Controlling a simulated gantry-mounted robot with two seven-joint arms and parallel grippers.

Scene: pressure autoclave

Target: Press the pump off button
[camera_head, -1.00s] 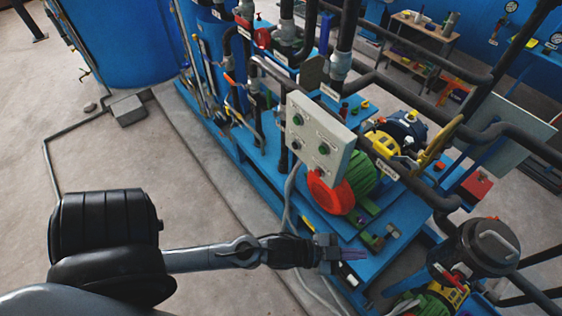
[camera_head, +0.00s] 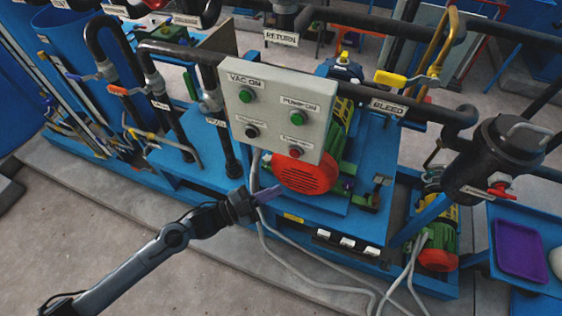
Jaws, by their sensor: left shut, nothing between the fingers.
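The grey control box (camera_head: 276,107) stands on the blue skid with four labelled buttons. The top row has a green button (camera_head: 246,95) under "VAC ON" and a green button (camera_head: 297,118) under "PUMP ON". The bottom row has a black button (camera_head: 251,130) at left and a red button (camera_head: 295,152) at right, below "PUMP ON". The labels of the lower two are too small to read surely. My left gripper (camera_head: 268,193) is shut and empty, below the box in the picture and apart from the buttons. My right gripper is not in view.
A red round motor cover (camera_head: 300,174) sits just below the box. Grey cables (camera_head: 285,257) hang beside my left gripper. Black pipes and a yellow-handled "BLEED" valve (camera_head: 391,79) lie to the right. A purple tray (camera_head: 522,250) is far right. Floor at lower left is clear.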

